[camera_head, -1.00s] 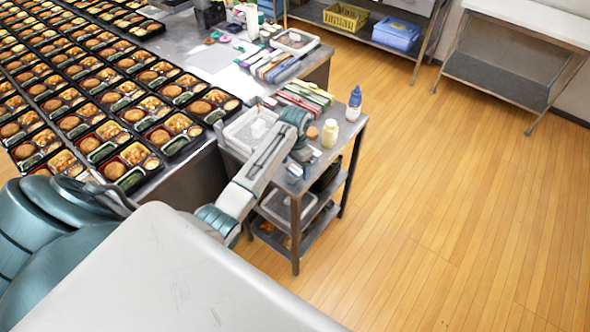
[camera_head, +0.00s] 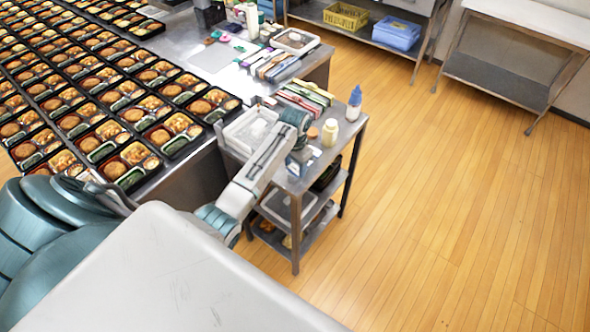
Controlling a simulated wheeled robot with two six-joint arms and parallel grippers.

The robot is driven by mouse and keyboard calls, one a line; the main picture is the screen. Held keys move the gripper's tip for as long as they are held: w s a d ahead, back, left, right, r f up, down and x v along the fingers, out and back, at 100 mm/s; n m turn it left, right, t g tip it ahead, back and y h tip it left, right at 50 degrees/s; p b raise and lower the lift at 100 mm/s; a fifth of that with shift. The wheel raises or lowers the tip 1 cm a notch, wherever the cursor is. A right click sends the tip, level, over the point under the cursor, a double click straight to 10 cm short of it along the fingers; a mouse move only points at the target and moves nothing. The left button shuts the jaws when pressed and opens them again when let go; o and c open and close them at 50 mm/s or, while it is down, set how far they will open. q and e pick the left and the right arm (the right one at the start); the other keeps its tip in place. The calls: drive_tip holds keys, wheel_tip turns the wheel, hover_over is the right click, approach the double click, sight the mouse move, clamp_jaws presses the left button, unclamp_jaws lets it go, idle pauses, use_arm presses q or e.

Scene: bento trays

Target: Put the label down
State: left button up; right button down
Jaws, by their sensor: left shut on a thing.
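My left arm reaches in from the lower left over the small metal cart (camera_head: 340,140). My left gripper (camera_head: 298,165) points down, close above the cart top, to the left of a pale yellow bottle (camera_head: 330,132). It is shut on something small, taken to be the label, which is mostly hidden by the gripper. I cannot tell whether the held thing touches the cart top. My right gripper is not in view.
A white tray (camera_head: 232,140) sits on the cart left of my arm. Bento trays (camera_head: 130,170) fill the table at left. The floor at right is clear.

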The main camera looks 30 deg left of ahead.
sight(295, 171)
use_arm(q)
drive_tip(key=shift+c, duration=0.4)
drive_tip(key=shift+r, duration=0.35)
drive_tip(key=r+b, duration=0.2)
drive_tip(key=r, duration=0.1)
drive_tip(key=shift+s+d+b, duration=0.2)
drive_tip(key=shift+s+b, duration=0.1)
drive_tip(key=shift+b, duration=0.1)
drive_tip(key=s+d+r+p, duration=0.2)
drive_tip(key=s+d, duration=0.6)
drive_tip(key=s, duration=0.5)
wheel_tip(295, 171, down, 14)
drive_tip(key=b, duration=1.3)
drive_tip(key=shift+r+b, duration=0.2)
drive_tip(key=shift+b, duration=0.2)
drive_tip(key=shift+a, duration=0.1)
